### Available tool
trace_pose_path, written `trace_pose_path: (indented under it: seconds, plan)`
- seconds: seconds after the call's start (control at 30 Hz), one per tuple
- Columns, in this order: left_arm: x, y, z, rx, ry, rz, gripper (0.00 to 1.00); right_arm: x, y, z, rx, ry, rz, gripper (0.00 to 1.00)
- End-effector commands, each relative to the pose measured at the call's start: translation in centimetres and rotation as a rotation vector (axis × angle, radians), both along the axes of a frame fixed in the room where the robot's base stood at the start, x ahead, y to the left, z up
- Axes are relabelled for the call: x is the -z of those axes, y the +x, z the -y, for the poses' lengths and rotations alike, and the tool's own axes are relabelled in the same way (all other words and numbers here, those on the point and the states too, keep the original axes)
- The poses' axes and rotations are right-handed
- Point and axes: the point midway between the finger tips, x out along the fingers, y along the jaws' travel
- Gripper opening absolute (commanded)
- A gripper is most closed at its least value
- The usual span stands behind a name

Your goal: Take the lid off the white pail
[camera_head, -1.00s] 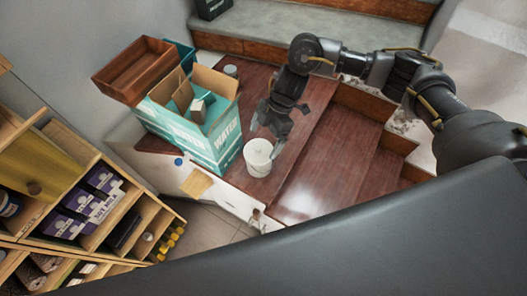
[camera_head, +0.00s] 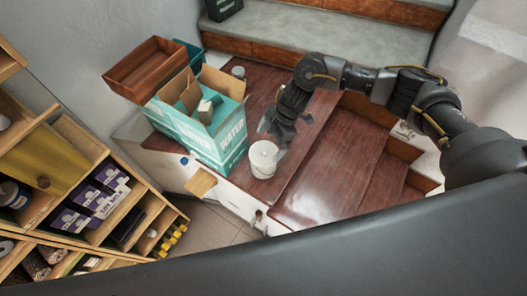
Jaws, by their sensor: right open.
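The white pail (camera_head: 262,165) stands upright on the dark red wooden surface, right of the teal water carton. Its round white lid (camera_head: 263,153) is on top, with a small knob at its middle. My right gripper (camera_head: 275,134) reaches down from the upper right and is open. Its fingers are just above and behind the lid and close to it; I cannot tell whether they touch it. My left gripper is not in view.
The open teal water carton (camera_head: 215,130) stands close left of the pail, with a brown wooden box (camera_head: 146,68) behind it. A grey can (camera_head: 239,72) stands behind. Shelves (camera_head: 80,200) fill the left. Wooden steps (camera_head: 325,180) to the right are clear.

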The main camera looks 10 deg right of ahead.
Motion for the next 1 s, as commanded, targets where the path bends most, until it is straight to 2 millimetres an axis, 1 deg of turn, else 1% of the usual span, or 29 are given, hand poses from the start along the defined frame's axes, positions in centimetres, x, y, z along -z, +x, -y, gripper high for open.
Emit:
trace_pose_path:
  seconds: [0.03,0.13,0.2,0.3,0.4,0.57,0.77,0.8,1.0]
  plan:
    - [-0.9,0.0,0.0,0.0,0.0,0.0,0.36,0.3,-0.1,-0.1,0.001,-0.002,-0.005,1.0]
    - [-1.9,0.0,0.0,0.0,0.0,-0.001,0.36,1.8,-0.1,-0.5,0.002,-0.002,-0.004,1.0]
    - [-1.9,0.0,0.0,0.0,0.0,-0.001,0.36,2.9,-0.2,-0.9,0.002,-0.001,-0.004,1.0]
    - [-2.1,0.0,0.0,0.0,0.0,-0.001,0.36,3.7,-0.2,-1.2,0.001,0.001,-0.001,1.0]
    - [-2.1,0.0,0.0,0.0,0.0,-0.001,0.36,4.1,-0.2,-1.3,0.001,0.001,-0.001,1.0]
    - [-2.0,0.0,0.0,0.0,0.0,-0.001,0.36,4.1,-0.2,-1.3,0.0,0.001,0.0,1.0]
    - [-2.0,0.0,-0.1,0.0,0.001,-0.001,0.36,4.1,-0.2,-1.3,0.001,0.001,-0.001,0.75]
    - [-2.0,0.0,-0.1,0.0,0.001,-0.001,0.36,4.1,-0.2,-1.3,0.001,0.001,-0.001,0.73]
    - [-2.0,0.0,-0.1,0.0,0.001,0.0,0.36,4.0,-0.2,-1.3,0.0,0.002,0.0,0.73]
